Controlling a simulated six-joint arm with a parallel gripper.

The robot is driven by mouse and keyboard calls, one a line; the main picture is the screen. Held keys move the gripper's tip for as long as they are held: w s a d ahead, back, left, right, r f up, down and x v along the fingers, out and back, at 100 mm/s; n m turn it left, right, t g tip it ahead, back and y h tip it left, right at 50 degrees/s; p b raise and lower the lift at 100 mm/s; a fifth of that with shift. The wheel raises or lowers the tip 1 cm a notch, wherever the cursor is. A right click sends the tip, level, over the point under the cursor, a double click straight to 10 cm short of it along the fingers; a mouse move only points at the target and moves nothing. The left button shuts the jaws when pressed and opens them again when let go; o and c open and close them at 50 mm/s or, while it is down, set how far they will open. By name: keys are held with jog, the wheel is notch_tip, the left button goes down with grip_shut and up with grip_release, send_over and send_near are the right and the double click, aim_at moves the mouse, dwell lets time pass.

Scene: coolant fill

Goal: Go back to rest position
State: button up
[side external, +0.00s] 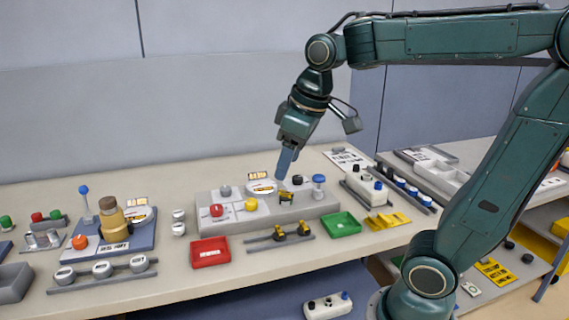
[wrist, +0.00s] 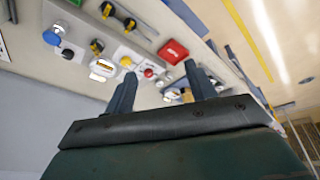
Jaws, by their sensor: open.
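My gripper (side external: 285,172) hangs tilted above the grey fixture block (side external: 285,213), apart from it, with the arm raised and reaching left over the bench. In the wrist view my gripper (wrist: 160,72) shows two fingers spread apart with nothing between them. The block carries a red knob (side external: 216,210), a yellow knob (side external: 251,204), a round gauge (side external: 263,187) and a blue-capped cylinder (side external: 318,187). The side view shows the fingers nearly in line.
A red tray (side external: 210,252), a green tray (side external: 341,225) and a rail with yellow-black connectors (side external: 279,234) lie in front of the block. An amber bottle (side external: 113,222) stands at left. A white box (side external: 367,186) sits at right. The air around my gripper is clear.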

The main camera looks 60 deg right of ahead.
jog(key=s+a+f+m+t, duration=0.1)
jog(key=s+a+f, duration=0.2)
jog(key=s, duration=0.6)
jog(key=shift+s+a+f+m+t, duration=0.15)
jog(key=shift+s+f+m+t, duration=0.15)
jog(key=shift+s+f+t, duration=0.15)
jog(key=shift+w, duration=0.15)
dwell(1.0)
